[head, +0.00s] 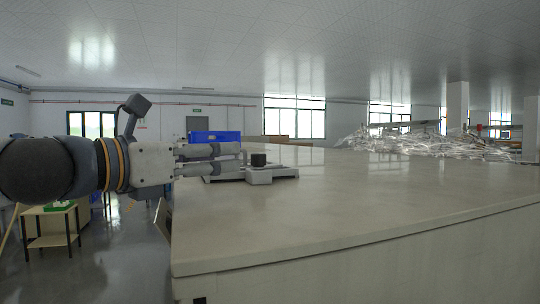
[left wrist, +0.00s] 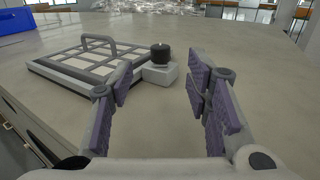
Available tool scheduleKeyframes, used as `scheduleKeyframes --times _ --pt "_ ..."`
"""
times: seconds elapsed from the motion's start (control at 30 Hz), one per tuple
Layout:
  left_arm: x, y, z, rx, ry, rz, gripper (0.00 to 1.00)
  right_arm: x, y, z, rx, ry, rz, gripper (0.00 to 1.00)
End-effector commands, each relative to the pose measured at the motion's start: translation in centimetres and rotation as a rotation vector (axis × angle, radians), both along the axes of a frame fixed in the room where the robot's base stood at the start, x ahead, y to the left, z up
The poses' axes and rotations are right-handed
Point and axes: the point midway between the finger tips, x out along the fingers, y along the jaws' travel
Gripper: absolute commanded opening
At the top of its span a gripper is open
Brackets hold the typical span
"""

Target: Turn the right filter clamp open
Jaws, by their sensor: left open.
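The clamp is a black round knob (head: 258,159) on a pale grey block (head: 262,176) on the bench. In the left wrist view the black knob (left wrist: 160,53) and its block (left wrist: 161,74) stand at the right corner of a flat framed filter (left wrist: 88,62) with a grid and a raised handle. My left gripper (head: 241,156) reaches in from the left, its fingers open and empty. In the left wrist view the knob appears beyond the gap between the fingertips, apart from them. My right gripper is out of view.
The pale bench top (head: 380,190) is clear to the right and in front. A blue bin (head: 215,136) is behind the filter; it also shows in the left wrist view (left wrist: 28,22). A heap of clear, shiny material (head: 430,142) lies at the far right.

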Motion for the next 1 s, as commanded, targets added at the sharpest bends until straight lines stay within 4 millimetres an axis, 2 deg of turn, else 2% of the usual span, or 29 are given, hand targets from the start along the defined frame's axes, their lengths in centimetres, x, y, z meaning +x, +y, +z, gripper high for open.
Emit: scheduleKeyframes --times 0.07,0.2,0.4,0.57,0.8,1.0 --pt "1.5 -1.3 -0.8 0.003 0.009 -0.003 0.44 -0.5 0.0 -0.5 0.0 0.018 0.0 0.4" --pt "4.2 -3.9 -0.7 0.003 0.008 -0.002 0.44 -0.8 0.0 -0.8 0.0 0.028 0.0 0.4" --pt "7.1 -6.6 -0.4 0.003 0.004 -0.002 0.44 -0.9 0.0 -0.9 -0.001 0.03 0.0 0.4" --pt "8.1 -7.4 -0.3 0.002 0.004 -0.001 0.44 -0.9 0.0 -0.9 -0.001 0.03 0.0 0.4" --pt "8.1 -7.5 -0.3 0.001 0.003 -0.001 0.44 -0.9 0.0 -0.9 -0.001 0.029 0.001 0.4" --pt "8.1 -7.5 -0.3 0.001 0.003 -0.001 0.0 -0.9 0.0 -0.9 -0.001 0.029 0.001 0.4"
